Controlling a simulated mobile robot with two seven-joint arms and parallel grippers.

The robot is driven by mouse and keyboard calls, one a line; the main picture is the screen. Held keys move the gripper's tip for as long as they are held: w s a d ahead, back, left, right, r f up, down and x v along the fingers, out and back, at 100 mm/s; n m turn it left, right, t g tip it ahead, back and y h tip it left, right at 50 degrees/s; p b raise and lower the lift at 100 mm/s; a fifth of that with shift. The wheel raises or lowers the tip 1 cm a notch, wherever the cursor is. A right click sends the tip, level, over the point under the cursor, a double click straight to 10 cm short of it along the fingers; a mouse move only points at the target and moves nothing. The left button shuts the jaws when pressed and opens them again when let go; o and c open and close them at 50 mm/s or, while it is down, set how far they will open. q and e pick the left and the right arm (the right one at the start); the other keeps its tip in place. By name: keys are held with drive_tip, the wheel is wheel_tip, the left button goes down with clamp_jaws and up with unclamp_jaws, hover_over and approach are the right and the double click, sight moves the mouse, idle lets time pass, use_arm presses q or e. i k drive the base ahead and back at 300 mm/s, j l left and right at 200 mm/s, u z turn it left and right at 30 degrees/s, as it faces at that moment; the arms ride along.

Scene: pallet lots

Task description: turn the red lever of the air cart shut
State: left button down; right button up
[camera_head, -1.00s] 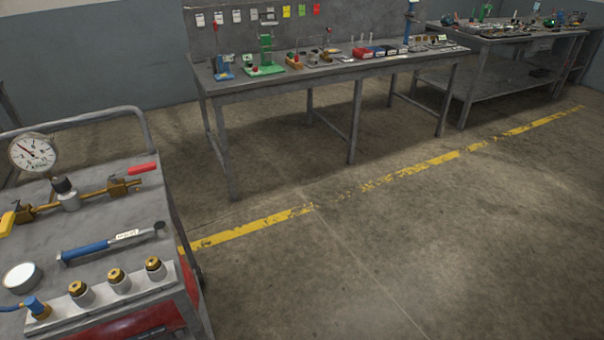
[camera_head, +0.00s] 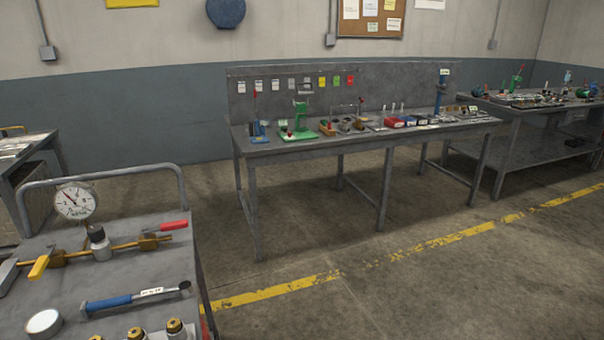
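The air cart (camera_head: 215,267) stands at the lower left, with a grey top and a tubular handle at its far side. A brass pipe line (camera_head: 105,249) crosses its top. The red lever (camera_head: 173,225) is at the right end of this line, beside a brass valve body, and lies roughly along the pipe. A yellow lever (camera_head: 39,267) is at the left end. A round pressure gauge (camera_head: 75,201) rises behind the pipe. Neither of my grippers shows in the view.
A blue-handled tool (camera_head: 135,297), a round white-topped part (camera_head: 43,322) and several brass fittings (camera_head: 174,326) are on the cart's near part. A long workbench (camera_head: 300,153) with small devices stands behind. The floor (camera_head: 440,290) right of the cart is clear.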

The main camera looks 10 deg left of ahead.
sight(183, 224)
drive_tip(key=u, duration=1.25)
drive_tip(key=l+u, duration=0.4)
drive_tip(key=l, duration=0.65)
drive_tip(key=l+u, duration=0.5)
drive_tip(key=l, duration=0.2)
drive_tip(key=i+l+u, duration=0.1)
drive_tip(key=l+u, duration=0.45)
drive_tip(key=l, duration=0.15)
drive_tip(key=i+l+u, duration=0.25)
drive_tip(key=l+u, duration=0.25)
drive_tip(key=l, duration=0.15)
drive_tip(key=i, duration=0.05)
